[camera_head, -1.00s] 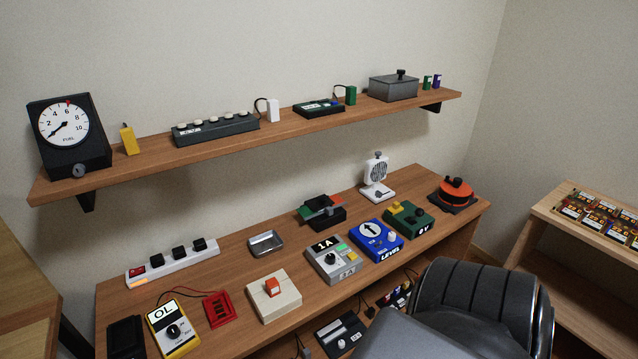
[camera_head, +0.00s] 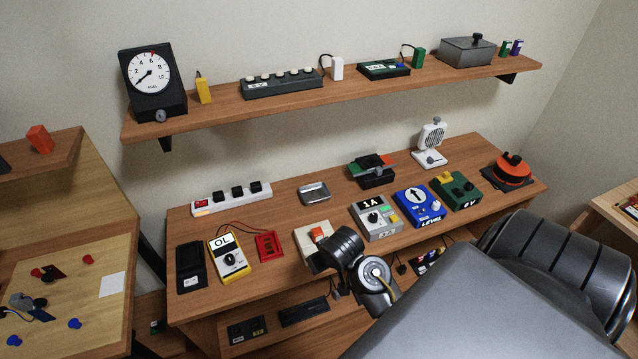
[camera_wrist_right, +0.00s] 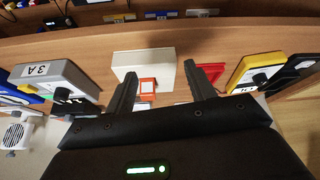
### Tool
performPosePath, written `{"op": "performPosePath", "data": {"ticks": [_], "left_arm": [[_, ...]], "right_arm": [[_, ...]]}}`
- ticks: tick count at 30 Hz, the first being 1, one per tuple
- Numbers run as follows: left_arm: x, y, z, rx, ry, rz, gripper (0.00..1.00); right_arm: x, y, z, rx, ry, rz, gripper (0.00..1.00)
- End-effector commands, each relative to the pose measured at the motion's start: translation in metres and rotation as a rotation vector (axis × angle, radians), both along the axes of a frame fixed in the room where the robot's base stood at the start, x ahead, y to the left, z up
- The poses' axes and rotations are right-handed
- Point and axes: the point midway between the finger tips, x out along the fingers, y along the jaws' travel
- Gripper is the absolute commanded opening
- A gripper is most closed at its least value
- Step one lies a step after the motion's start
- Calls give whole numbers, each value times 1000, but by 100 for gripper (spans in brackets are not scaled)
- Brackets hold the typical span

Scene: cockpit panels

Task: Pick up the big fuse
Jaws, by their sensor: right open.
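An orange-red block (camera_head: 318,233) sits on a cream box (camera_head: 304,240) on the desk; it may be the big fuse, but I cannot be sure. My right arm partly hides the box in the head view. In the right wrist view the block (camera_wrist_right: 148,86) shows against the cream box (camera_wrist_right: 145,63), between the fingers of my right gripper (camera_wrist_right: 160,72). The gripper is open and holds nothing; contact with the block is not visible. My left gripper is not in view.
A red panel (camera_head: 269,246) and a yellow OL meter (camera_head: 229,257) stand left of the cream box. A grey 1A box (camera_head: 375,218) and a blue LEVEL box (camera_head: 419,205) stand to its right. A metal tray (camera_head: 314,193) lies behind. A wall shelf (camera_head: 225,110) runs above.

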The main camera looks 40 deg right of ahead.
Motion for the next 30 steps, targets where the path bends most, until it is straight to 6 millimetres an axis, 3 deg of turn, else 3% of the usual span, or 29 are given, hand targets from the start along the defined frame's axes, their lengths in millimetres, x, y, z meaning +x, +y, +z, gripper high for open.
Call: {"op": "performPosePath", "data": {"ticks": [1, 2, 10, 14, 24, 30], "left_arm": [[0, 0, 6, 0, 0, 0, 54], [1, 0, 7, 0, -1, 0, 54], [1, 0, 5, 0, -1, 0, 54], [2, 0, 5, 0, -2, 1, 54], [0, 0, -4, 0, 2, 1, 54], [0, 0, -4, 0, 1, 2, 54]], "right_arm": [[8, -11, 34, -11, -35, -40, 55], [13, -18, 46, -12, -47, -69, 55], [41, -39, 64, 21, -79, -172, 55], [43, -40, 62, 21, -79, -174, 55], [65, -49, 21, 19, -79, -172, 55], [68, -50, 15, 21, -81, -174, 55]]}}
